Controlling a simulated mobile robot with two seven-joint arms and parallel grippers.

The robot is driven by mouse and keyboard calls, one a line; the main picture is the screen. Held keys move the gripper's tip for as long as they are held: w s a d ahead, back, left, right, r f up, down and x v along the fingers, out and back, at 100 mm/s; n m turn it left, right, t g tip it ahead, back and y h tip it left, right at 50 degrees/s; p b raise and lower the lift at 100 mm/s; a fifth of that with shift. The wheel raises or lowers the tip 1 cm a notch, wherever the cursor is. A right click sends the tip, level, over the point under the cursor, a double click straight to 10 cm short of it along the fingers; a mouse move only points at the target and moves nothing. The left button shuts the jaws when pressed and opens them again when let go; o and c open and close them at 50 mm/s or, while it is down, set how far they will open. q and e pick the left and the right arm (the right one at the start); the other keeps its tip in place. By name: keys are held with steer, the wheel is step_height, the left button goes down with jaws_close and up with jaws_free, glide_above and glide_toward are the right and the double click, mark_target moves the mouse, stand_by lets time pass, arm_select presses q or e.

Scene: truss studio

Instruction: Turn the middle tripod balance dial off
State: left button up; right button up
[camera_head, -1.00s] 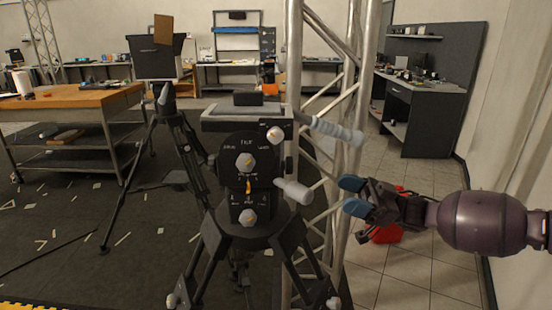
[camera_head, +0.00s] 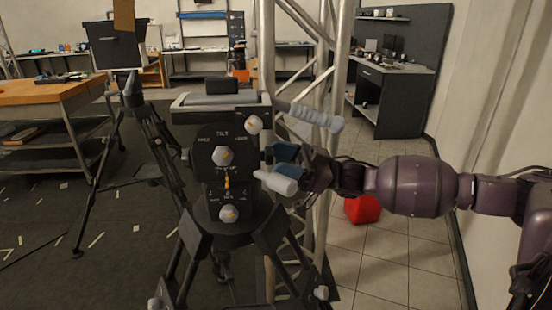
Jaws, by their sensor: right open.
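The middle tripod (camera_head: 236,227) stands upright close in front of me. Its black head face carries a pale dial (camera_head: 222,156) under the word TILT and a lower pale dial (camera_head: 228,213). A small orange pointer or lever (camera_head: 227,182) sits between them. Most labels are too small to read, so I cannot tell which dial is balance. A light grey cylindrical knob (camera_head: 277,183) sticks out at the head's right side. My right gripper (camera_head: 278,168), with blue fingertips, is open beside the head, at this knob; contact cannot be told. My left gripper is not in view.
A grey-ended handle (camera_head: 317,117) juts right from the head above my right gripper. A metal truss (camera_head: 342,90) rises just behind. A second tripod (camera_head: 135,125) and a wooden workbench (camera_head: 55,92) stand left. A red object (camera_head: 362,209) lies on the tiled floor.

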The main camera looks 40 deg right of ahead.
steer(key=shift+w+a+r, duration=0.25)
steer(key=shift+w+a, duration=0.1)
steer(key=shift+a, duration=0.25)
steer(key=c, duration=0.9)
steer(key=shift+n+g, duration=0.4)
steer(key=shift+n, duration=0.1)
steer(key=shift+w+d+r+n+g, duration=0.1)
steer(key=shift+n+g, duration=0.75)
steer(key=shift+n, duration=1)
steer(key=shift+w+n+g, duration=0.1)
steer(key=shift+n+g, duration=0.8)
steer(key=shift+n, duration=0.9)
steer(key=shift+d+r+n+g, duration=0.1)
steer(key=shift+n+g, duration=0.75)
steer(key=shift+n, duration=1)
